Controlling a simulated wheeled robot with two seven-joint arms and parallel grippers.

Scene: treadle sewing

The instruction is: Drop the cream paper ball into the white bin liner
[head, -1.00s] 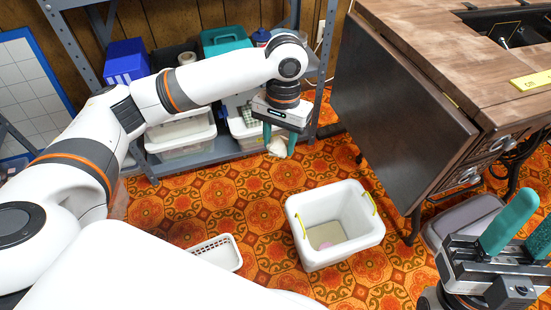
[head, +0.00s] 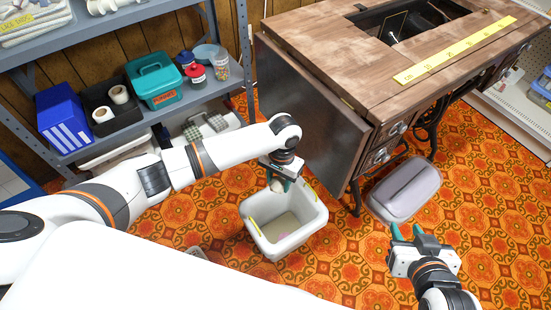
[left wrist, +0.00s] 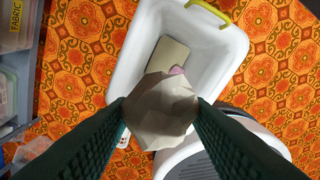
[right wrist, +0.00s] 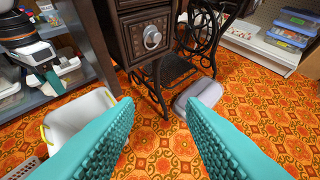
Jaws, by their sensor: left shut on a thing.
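The cream paper ball (left wrist: 160,110) is pinched between the fingertips of my left gripper (head: 280,184). In the head view the ball (head: 276,186) shows just under the fingers, over the back part of the white bin (head: 262,240). In the left wrist view the white bin (left wrist: 218,52) lies below the ball, with a tan flat piece (left wrist: 172,54) and a pink scrap (left wrist: 177,70) inside. Whether a separate liner is in the bin I cannot tell. My right gripper (head: 408,232) is open and empty, right of the bin; its fingers stand wide apart in the right wrist view (right wrist: 165,120).
A wooden sewing table (head: 330,50) stands behind the bin. A grey-mauve padded case (head: 404,190) lies on the floor to the right. A metal shelf (head: 190,103) with boxes and jars is at the left. The patterned floor at right front is clear.

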